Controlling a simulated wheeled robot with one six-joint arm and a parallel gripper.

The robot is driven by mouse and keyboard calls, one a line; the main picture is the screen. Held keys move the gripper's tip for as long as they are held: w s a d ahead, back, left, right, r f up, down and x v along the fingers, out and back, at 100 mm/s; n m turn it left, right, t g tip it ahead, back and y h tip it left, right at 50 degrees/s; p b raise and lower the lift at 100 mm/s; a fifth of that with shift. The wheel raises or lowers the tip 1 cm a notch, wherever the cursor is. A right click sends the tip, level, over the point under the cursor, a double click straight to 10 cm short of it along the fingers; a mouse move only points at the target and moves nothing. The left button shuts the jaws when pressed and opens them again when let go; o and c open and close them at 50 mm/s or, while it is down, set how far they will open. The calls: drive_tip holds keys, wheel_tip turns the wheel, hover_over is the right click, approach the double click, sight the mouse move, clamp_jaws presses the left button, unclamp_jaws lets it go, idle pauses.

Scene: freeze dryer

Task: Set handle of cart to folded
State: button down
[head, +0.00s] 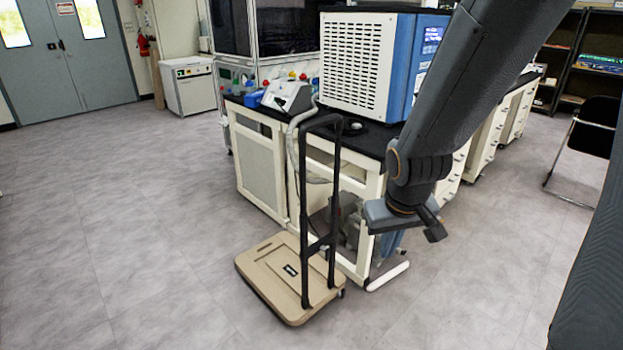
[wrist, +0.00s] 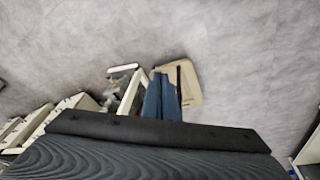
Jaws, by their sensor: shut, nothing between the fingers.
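The cart has a flat tan platform (head: 262,272) on the floor at the near end of the lab bench. Its black handle (head: 305,220) stands upright from the platform's right side, a tall frame with a crossbar at the top. My gripper (head: 436,230) is to the right of the handle and apart from it, in front of the bench. In the wrist view my gripper's blue fingers (wrist: 161,98) are together with nothing between them. The cart platform (wrist: 190,90) shows beyond and beside the fingers there, partly hidden by them.
The lab bench (head: 262,170) stands right behind the cart, with a white and blue machine (head: 372,65) on its top. A black chair (head: 592,128) is at the far right. The grey floor (head: 130,230) left and in front of the cart is clear.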

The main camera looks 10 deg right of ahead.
sight(302, 177)
drive_tip(key=w+d+f+n+t+y+b, duration=0.1)
drive_tip(key=w+f+t+b, duration=0.15)
drive_tip(key=w, duration=0.55)
drive_tip(key=w+f+n+t+y+b, duration=0.1)
drive_tip(key=w+f+t, duration=0.15)
drive_tip(key=w, duration=0.55)
drive_tip(key=w+a+r+n+t+y+b, duration=0.1)
drive_tip(key=w+a+n+t+y+b, duration=0.3)
drive_tip(key=y, duration=0.5)
drive_tip(key=shift+w+a+r+t+b, duration=0.35)
drive_tip(key=shift+w+a+t+b, duration=0.5)
drive_tip(key=shift+w+t, duration=0.35)
drive_tip(key=x, duration=1.4)
drive_tip(key=shift+a, duration=0.1)
